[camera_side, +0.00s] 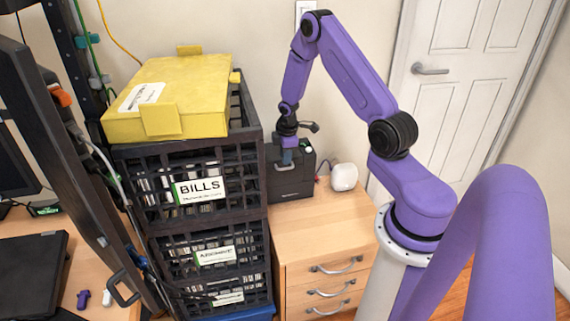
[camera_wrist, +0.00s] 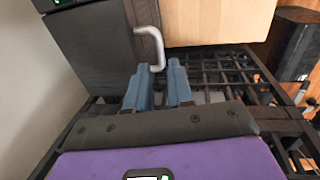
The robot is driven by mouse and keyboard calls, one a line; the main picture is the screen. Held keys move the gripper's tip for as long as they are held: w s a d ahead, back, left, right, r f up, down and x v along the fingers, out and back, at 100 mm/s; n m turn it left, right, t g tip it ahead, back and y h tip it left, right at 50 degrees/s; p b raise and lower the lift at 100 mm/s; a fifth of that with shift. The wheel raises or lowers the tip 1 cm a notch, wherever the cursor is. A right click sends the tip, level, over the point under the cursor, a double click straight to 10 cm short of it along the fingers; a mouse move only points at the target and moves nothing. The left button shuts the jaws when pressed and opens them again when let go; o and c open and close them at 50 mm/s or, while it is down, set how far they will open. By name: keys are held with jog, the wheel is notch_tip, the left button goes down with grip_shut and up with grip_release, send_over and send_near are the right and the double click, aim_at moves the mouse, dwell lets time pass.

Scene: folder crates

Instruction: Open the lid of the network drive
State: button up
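The network drive is a dark box (camera_side: 291,181) on the wooden drawer unit, right of the crate stack in the side view. Its dark face (camera_wrist: 95,45) fills the upper left of the wrist view. A grey bent handle (camera_wrist: 149,40) stands out from that face and appears closed against it. My gripper (camera_side: 286,160) is at the drive's upper part. In the wrist view, my gripper's blue fingers (camera_wrist: 159,68) are apart, with the handle's end between their tips in the picture. I cannot tell whether they touch it.
Stacked black crates (camera_side: 222,150) of folders, one labelled BILLS, stand close left of the drive. A yellow box (camera_side: 190,80) lies on top. A white rounded device (camera_side: 344,177) stands right of the drive. The front of the drawer unit's top (camera_side: 325,225) is clear.

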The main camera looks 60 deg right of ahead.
jog(key=shift+w+d+f, duration=0.15)
jog(key=shift+f, duration=1)
jog(key=shift+w+d+f, duration=0.15)
jog(key=shift+f, duration=0.95)
grip_shut()
